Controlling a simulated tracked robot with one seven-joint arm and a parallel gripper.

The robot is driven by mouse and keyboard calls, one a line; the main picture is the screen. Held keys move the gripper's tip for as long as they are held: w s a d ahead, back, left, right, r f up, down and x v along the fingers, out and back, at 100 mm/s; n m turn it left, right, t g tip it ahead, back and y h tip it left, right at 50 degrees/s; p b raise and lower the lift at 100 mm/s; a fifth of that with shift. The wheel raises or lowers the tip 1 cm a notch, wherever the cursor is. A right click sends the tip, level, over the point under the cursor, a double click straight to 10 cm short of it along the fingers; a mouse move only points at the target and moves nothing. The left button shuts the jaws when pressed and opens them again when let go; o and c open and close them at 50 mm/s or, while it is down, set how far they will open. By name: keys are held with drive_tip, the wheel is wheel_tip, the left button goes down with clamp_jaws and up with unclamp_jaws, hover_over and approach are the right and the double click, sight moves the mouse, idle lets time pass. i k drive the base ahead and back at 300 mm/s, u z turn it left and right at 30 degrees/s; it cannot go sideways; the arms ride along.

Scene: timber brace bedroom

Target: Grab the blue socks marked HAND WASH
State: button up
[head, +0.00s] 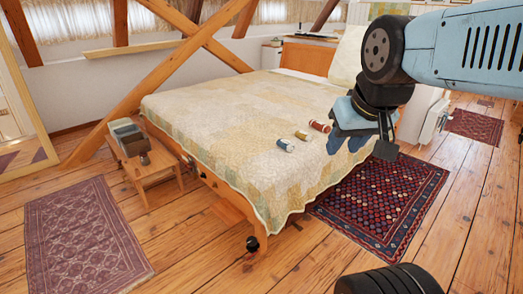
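Three small rolled bundles lie in a slanting row on the bed's patchwork quilt, near its front edge. The nearest is blue with a pale band (286,145). The middle one is yellowish with a pale band (302,135), and the farthest is red with a pale band (319,126). Any writing on them is too small to read. My gripper (372,138) hangs right of the bundles, by the bed's right edge, apart from them. One dark finger shows. A dark blue shape beside it is unclear, and the gap between the fingers cannot be made out.
The wide bed (215,115) fills the middle. A small wooden stool (160,178) with a box of folded cloths stands left of it. Crossed timber braces (165,72) rise behind. A patterned rug (385,205) lies right, a purple rug (85,235) left.

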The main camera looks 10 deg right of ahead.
sight(285, 145)
drive_tip(key=z, duration=0.25)
drive_tip(key=i, duration=0.7)
drive_tip(key=u, duration=0.25)
drive_tip(key=k, duration=0.85)
drive_tip(key=z, duration=0.2)
drive_tip(key=i, duration=1)
drive_tip(key=u, duration=0.05)
